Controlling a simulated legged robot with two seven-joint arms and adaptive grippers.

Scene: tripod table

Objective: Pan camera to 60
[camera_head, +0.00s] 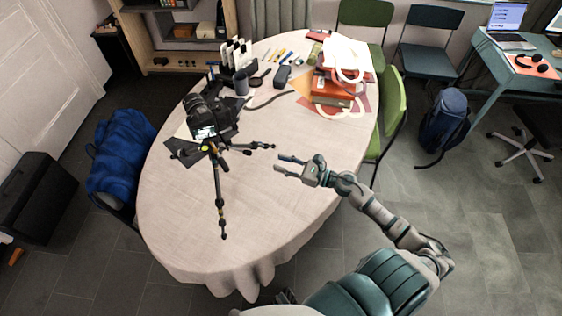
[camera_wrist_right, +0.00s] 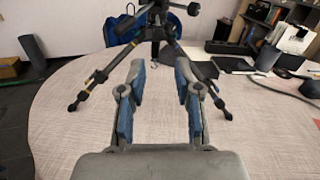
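A black camera (camera_head: 203,117) sits on top of a small black tripod (camera_head: 219,185) at the left part of the oval table (camera_head: 270,215). The camera's lit screen faces my side. The tripod's legs are spread on the tabletop; it also shows in the right wrist view (camera_wrist_right: 152,28), where the camera is cut off at the top edge. My right gripper (camera_head: 279,165) is open and empty, to the right of the tripod and apart from it. Its two fingers (camera_wrist_right: 158,100) point toward the tripod in the right wrist view. My left gripper is not in view.
A white bag with orange boxes (camera_head: 340,75) stands at the table's back right. Pens (camera_head: 279,54), a dark case (camera_head: 283,76) and a holder (camera_head: 236,55) lie at the back. The front and right of the tabletop are bare. A green chair (camera_head: 390,110) stands at the right edge.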

